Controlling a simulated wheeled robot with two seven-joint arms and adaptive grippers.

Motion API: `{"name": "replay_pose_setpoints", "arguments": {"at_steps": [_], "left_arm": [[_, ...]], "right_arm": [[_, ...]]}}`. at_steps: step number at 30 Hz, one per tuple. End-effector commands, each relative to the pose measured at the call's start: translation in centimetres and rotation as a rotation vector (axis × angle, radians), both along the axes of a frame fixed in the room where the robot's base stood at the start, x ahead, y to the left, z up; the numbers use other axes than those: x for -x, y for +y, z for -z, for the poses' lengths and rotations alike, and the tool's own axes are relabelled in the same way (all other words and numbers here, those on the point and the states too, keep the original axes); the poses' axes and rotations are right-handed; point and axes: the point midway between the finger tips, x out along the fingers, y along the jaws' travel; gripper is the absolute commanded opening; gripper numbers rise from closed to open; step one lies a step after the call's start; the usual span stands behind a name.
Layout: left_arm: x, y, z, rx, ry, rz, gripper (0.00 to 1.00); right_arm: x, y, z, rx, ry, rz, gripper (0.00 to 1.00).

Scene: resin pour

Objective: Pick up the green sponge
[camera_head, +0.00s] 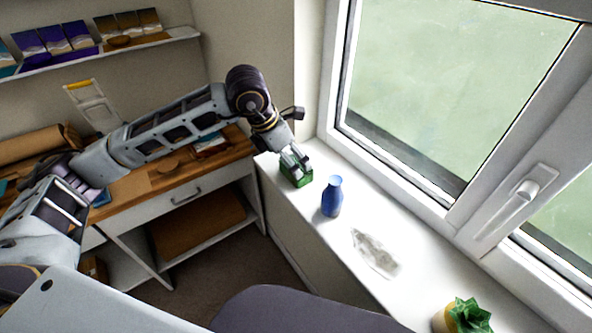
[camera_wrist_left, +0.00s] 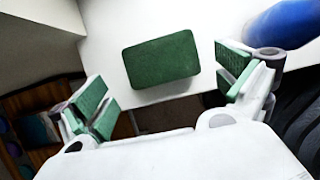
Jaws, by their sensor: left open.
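The green sponge (camera_head: 297,179) lies on the white windowsill at its left end, close to the sill's front edge. In the left wrist view the sponge (camera_wrist_left: 161,60) is a dark green block lying flat, between and a little beyond the two fingertips. My left gripper (camera_head: 292,160) is just above the sponge and partly hides it in the head view. In the left wrist view my left gripper (camera_wrist_left: 166,88) is open, with its green-padded fingers apart on either side of the sponge and clear of it. My right gripper is not in view.
A blue vase (camera_head: 332,197) stands right of the sponge, and it shows near the right finger (camera_wrist_left: 290,22). A clear crumpled-looking item (camera_head: 375,252) and a green plant (camera_head: 466,316) are further along the windowsill (camera_head: 405,232). A wooden desk (camera_head: 150,178) is at left.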

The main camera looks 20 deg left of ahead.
Motion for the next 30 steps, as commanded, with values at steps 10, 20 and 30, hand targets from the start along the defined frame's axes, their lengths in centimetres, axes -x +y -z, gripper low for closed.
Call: {"name": "replay_pose_setpoints", "arguments": {"at_steps": [10, 20, 30], "left_arm": [[-1.0, -1.1, 2.5, 0.000, 0.003, 0.001, 1.00], [-1.7, -1.6, 4.6, 0.000, 0.000, 0.001, 1.00], [-1.7, -1.6, 4.6, 0.000, 0.000, 0.000, 1.00]], "right_arm": [[0.8, 0.3, -0.8, -0.004, 0.009, 0.001, 0.40], [0.9, 1.9, -0.9, -0.020, 0.010, 0.004, 0.40], [0.1, 1.5, -0.9, -0.016, 0.002, 0.002, 0.40]]}}
